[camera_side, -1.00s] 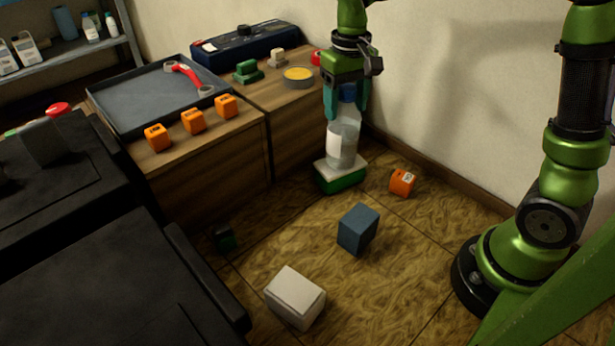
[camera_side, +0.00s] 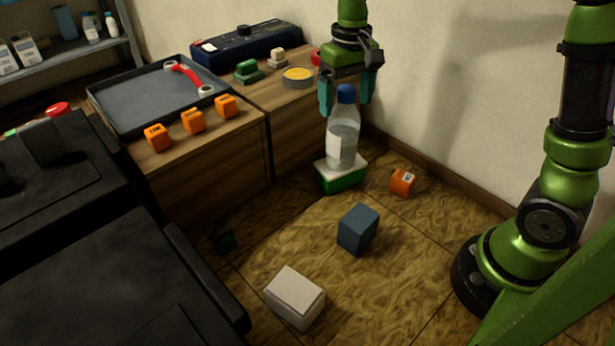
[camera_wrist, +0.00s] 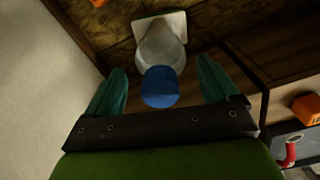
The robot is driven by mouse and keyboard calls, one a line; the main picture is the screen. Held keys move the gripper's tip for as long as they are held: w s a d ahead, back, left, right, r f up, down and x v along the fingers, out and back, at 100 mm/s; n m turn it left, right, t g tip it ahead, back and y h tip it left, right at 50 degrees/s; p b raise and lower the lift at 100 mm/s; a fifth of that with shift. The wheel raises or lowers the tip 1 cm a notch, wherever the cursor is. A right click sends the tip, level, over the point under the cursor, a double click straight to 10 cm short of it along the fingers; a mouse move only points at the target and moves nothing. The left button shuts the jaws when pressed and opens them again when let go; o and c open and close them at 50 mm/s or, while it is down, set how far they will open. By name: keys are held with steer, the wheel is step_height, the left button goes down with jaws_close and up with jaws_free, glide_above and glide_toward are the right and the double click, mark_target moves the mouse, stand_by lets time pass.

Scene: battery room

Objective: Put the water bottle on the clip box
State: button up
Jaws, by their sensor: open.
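The water bottle (camera_side: 342,138) is clear with a white label and a blue cap. It stands upright on the clip box (camera_side: 341,178), which is green with a white top and sits on the floor against the wooden cabinet. My gripper (camera_side: 346,104) is open, its teal fingers apart on either side of the cap and not touching it as far as I can see. In the wrist view the blue cap of the bottle (camera_wrist: 160,86) lies between the open fingers of my gripper (camera_wrist: 163,82), with the pale top of the box (camera_wrist: 177,20) beneath the bottle.
On the floor are an orange box (camera_side: 402,183), a blue-grey box (camera_side: 358,229) and a white box (camera_side: 295,297). The wooden cabinets hold a grey tray (camera_side: 140,113), several orange blocks and a tape roll (camera_side: 298,76). A wall stands behind.

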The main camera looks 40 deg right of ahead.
step_height(320, 180, up, 10)
steer(key=shift+f, duration=0.1)
steer(key=shift+r, duration=0.3)
steer(key=shift+s+r, duration=0.2)
steer(key=shift+s, duration=0.05)
steer(key=s+a+f+t+y, duration=0.1)
steer(key=s+f+t, duration=0.2)
steer(key=s, duration=0.4)
steer(key=s+f+m+t+y, duration=0.1)
steer(key=s+f+t, duration=0.2)
steer(key=s, duration=0.5)
steer(key=shift+a+f+t, duration=0.15)
steer(key=shift+a+t, duration=0.2)
steer(key=shift+t, duration=0.25)
